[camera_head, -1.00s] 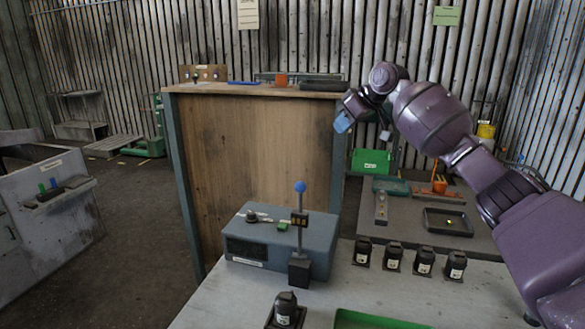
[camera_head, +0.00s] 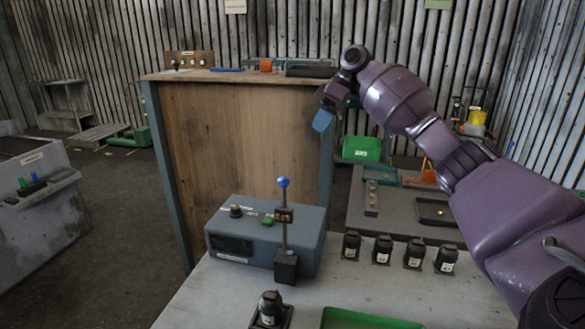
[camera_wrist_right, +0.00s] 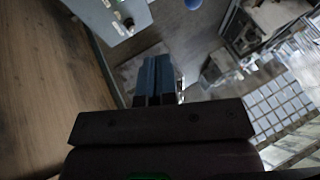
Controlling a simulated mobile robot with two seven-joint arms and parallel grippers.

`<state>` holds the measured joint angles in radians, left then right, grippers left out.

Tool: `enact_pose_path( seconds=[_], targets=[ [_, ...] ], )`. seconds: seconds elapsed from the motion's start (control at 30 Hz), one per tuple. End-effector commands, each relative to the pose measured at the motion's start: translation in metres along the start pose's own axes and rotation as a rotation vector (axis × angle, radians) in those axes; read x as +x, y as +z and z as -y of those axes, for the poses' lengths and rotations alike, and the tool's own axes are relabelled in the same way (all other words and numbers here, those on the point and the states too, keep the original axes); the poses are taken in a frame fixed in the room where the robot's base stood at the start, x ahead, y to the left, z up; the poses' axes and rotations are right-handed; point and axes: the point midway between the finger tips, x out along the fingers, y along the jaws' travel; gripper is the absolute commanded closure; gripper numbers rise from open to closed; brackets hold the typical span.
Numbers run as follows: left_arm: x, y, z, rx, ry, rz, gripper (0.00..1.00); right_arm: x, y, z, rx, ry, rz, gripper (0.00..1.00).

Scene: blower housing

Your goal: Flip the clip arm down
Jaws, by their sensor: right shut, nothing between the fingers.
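The clip arm looks like an upright lever with a blue ball knob (camera_head: 283,182) on top and a dark block at its foot (camera_head: 286,266). It stands upright at the front of a blue-grey housing (camera_head: 262,232) on the bench. My right gripper (camera_head: 323,120) is above and beyond the lever, apart from it, with its blue fingers pointing down. In the right wrist view the fingers (camera_wrist_right: 152,78) are together and empty. A blue ball (camera_wrist_right: 194,4) shows there at the top edge, and part of the housing (camera_wrist_right: 112,14) at top left. My left gripper is not in view.
A tall wooden cabinet (camera_head: 235,150) stands behind the housing, close to my right gripper. Several black knobbed parts (camera_head: 382,250) line the bench to the right. A green tray (camera_head: 365,319) lies at the front. A green bin (camera_head: 361,148) stands farther back.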

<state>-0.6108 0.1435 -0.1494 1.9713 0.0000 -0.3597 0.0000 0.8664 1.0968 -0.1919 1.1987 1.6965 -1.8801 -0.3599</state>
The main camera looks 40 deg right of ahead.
Motion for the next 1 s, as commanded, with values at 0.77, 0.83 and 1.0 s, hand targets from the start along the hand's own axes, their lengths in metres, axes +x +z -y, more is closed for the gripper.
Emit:
enact_pose_path(
  seconds=[0.77, 0.83, 1.0],
  targets=[
    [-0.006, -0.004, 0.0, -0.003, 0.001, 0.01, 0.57, 0.096, 0.0, 0.0, 0.001, -0.001, 0.001, 1.0],
    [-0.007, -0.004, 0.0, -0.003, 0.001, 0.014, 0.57, 0.104, 0.0, 0.004, -0.001, 0.0, 0.0, 1.0],
    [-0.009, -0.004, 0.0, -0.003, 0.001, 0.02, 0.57, 0.115, 0.001, 0.02, -0.001, 0.001, 0.0, 1.0]
  ],
)
